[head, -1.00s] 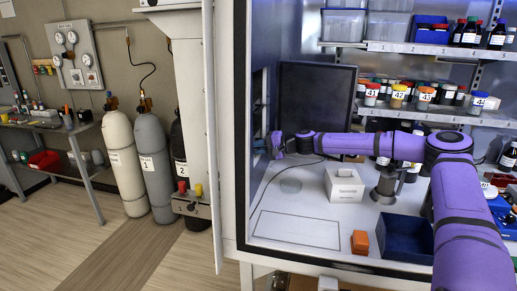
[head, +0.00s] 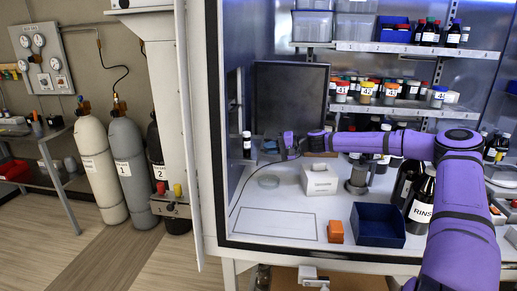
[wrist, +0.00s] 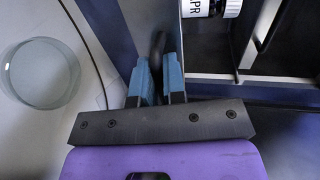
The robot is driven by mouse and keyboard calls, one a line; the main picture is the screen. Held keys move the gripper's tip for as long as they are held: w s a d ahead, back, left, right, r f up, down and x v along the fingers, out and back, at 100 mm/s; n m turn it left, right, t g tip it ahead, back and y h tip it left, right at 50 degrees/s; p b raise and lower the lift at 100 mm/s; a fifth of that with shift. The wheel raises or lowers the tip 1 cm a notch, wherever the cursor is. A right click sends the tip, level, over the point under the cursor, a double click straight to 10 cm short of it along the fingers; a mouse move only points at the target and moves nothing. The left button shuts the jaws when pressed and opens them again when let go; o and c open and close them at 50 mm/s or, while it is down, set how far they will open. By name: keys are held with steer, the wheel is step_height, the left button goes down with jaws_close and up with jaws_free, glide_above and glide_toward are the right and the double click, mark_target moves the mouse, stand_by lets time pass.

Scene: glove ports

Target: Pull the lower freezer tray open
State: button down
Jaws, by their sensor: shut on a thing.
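The lower freezer tray (wrist: 205,50) is at the upper right in the wrist view, with its grey front and dark, divided inside showing. A dark loop handle (wrist: 158,48) stands out from its front. My gripper (wrist: 158,88) has its blue fingers on either side of this handle and is shut on it. A white-labelled bottle (wrist: 212,7) rides in the tray. In the head view my gripper (head: 270,146) is by the left wall, and the bottle (head: 247,143) stands out from that wall. The tray itself is mostly hidden there.
A round glass dish (wrist: 40,72) lies just left of my gripper in the wrist view. A white box (head: 319,180), blue bin (head: 378,226) and orange block (head: 335,231) stand on the worktop. A dark panel (head: 290,95) stands behind my arm.

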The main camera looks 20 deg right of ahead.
steer(key=shift+s+d+f, duration=0.2)
steer(key=shift+s+d, duration=0.05)
steer(key=shift+s, duration=0.2)
steer(key=c, duration=1.2)
jaws_free()
steer(key=shift+c, duration=0.2)
steer(key=shift+r, duration=0.15)
steer(key=shift+d, duration=0.1)
steer(key=v, duration=1)
steer(key=shift+d, duration=0.25)
steer(key=shift+s+r, duration=0.1)
